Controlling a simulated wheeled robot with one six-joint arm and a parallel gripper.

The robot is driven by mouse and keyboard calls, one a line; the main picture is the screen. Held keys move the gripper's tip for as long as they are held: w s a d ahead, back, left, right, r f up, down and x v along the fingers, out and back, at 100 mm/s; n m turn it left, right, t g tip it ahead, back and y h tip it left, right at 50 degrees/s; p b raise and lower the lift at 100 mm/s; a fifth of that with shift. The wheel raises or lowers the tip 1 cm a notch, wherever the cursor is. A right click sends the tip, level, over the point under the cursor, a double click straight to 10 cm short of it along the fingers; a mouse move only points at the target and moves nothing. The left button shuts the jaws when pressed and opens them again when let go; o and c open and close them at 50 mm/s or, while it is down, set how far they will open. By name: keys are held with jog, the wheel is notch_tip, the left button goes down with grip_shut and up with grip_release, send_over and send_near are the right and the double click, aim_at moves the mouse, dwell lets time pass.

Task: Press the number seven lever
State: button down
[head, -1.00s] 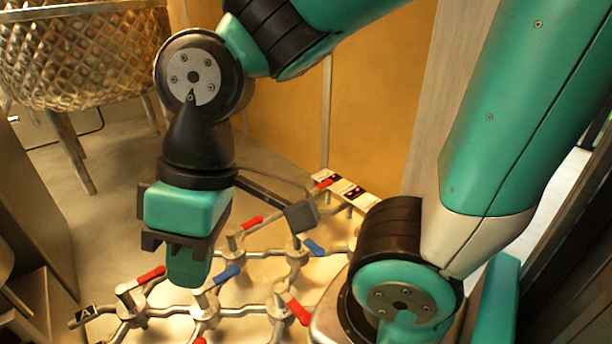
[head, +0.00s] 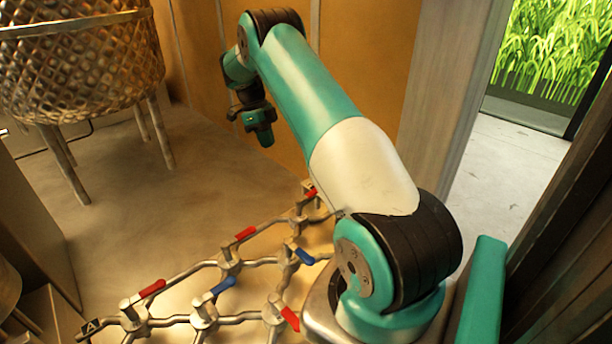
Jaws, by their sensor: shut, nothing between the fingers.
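A metal pipe frame (head: 176,321) at the bottom of the view carries several levers with red or blue handles. Red handles show at the left (head: 152,289), the middle (head: 245,233), the front (head: 290,318) and the far end (head: 311,192). Blue handles show at the front middle (head: 222,286) and beside my arm (head: 304,255). No number seven can be read on any lever, so I cannot tell which one it is. My arm hides the frame's right part. My gripper (head: 264,138) is shut and empty, pointing down beyond the frame, near the orange wall, apart from every lever.
A black plate marked A (head: 90,327) is at the frame's left end. A woven metal basket on legs (head: 80,62) stands back left. Bare floor (head: 165,205) lies between it and the frame. An orange wall (head: 365,60) stands behind my arm; a doorway opens right.

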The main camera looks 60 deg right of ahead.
jog(key=s+d+f+m, duration=0.3)
jog(key=d+f+m, duration=0.1)
jog(key=d+m, duration=0.1)
jog(key=shift+d+m+y, duration=0.35)
jog(key=shift+m+y, duration=0.05)
jog(key=shift+m, duration=0.2)
